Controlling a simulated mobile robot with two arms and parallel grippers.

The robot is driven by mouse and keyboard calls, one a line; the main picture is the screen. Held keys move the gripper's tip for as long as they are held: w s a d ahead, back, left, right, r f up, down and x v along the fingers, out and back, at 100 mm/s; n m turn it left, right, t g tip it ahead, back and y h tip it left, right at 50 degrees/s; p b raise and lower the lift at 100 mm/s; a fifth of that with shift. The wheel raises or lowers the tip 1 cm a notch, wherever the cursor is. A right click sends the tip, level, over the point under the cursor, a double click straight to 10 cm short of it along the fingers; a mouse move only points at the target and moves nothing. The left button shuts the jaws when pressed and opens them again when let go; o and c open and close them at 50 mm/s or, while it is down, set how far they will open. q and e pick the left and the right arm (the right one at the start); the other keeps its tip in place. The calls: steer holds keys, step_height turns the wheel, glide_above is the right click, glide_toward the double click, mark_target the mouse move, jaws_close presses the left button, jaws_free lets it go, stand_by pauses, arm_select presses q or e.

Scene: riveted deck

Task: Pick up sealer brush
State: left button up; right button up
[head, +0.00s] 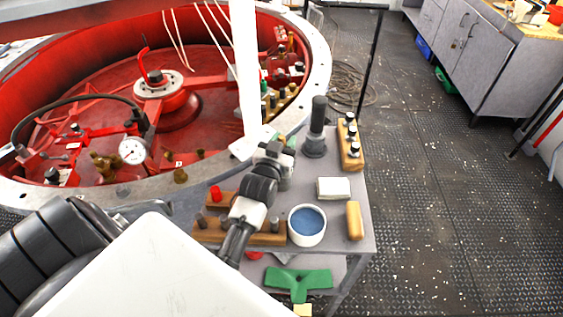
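I cannot make out the sealer brush for certain. A rounded yellow-tan bar (353,220) lies at the right edge of the grey cart top and may be part of a brush; no bristles show. A round white tub (307,238) with a blue surface inside stands left of it. My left gripper (234,246) hangs over the front left of the cart, apart from the tub and to its left. Its dark fingers are small and seen end-on, so I cannot tell their opening. My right gripper is not in view.
The cart (362,185) also carries a white block (333,188), a grey post (316,130) and wooden racks (350,145). A red-lined round housing (318,70) stands left. Deck floor (440,220) is clear at right.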

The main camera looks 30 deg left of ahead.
arm_select(q)
jaws_close()
step_height(320, 180, up, 10)
steer(key=shift+b, duration=0.35)
stand_by(0.5)
